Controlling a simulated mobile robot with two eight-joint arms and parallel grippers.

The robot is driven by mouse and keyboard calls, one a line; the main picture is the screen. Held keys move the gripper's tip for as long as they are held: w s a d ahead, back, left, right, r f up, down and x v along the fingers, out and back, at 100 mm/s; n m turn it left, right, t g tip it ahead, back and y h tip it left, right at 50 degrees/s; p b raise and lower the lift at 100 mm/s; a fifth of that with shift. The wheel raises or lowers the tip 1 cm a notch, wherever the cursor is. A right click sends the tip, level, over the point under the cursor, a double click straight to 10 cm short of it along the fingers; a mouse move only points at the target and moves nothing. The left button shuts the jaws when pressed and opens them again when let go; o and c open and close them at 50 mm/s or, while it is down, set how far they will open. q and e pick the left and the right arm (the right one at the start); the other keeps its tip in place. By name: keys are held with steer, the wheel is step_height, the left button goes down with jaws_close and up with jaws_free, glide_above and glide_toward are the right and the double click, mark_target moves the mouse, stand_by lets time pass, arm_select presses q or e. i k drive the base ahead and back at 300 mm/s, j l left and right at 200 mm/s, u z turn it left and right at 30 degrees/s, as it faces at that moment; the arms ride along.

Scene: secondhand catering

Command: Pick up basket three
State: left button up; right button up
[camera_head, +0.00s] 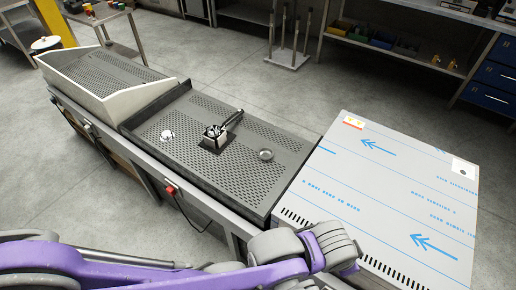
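A small dark metal holder (213,139) with shiny contents and a handle sticking up to the right sits on the perforated grey worktop (180,110) in the middle of the head view. It may be a basket, but it is small and I see no number on it. I cannot tell which thing is basket three. My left arm, purple and grey, crosses the bottom from the left edge to the lower middle, in front of the bench. No fingers of my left gripper show. My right gripper is out of view.
A small round silver item (167,135) and a round dish (265,155) lie on the worktop. A box-like unit with blue arrows (390,190) adjoins on the right. A sloped perforated unit (105,80) stands at left. Grey floor is open behind the bench.

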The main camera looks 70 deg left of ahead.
mark_target(266, 153)
steer(key=k+j, duration=0.2)
steer(key=j, duration=0.25)
steer(key=k+j, duration=0.25)
steer(key=j, duration=0.15)
steer(key=k+j, duration=0.2)
steer(key=j, duration=0.25)
steer(key=k+j, duration=0.2)
steer(key=j, duration=0.2)
